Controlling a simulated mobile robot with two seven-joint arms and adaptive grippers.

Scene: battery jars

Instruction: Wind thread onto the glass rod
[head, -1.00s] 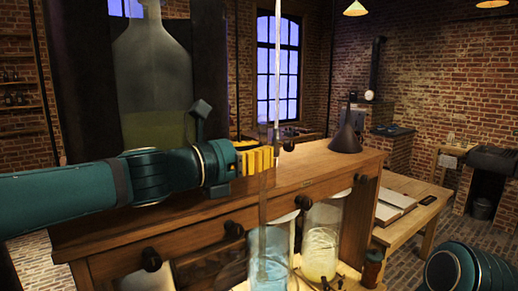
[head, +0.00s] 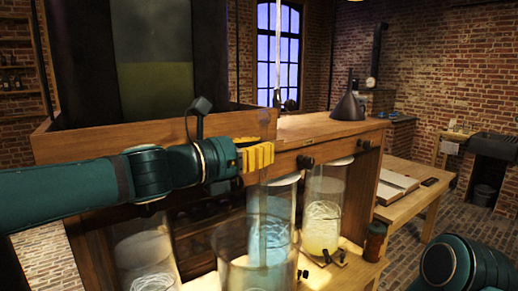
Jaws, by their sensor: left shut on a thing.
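My left gripper (head: 268,157) has yellow fingers and is shut at the front edge of the wooden bench (head: 320,128). A thin pale upright rod (head: 279,45), which looks like the glass rod, stands above the fingertips. It appears to run down into their grip, but its lower part is hard to make out against the wood. I cannot make out any thread. My right gripper is out of view; only part of my right arm shows at the lower right.
Below the bench stand a blue-tinted jar (head: 270,232), a yellow-tinted jar (head: 323,225), a front jar (head: 232,268) and a left jar (head: 146,262). A dark funnel (head: 348,107) is on the bench top. An open book (head: 394,184) lies on a side table.

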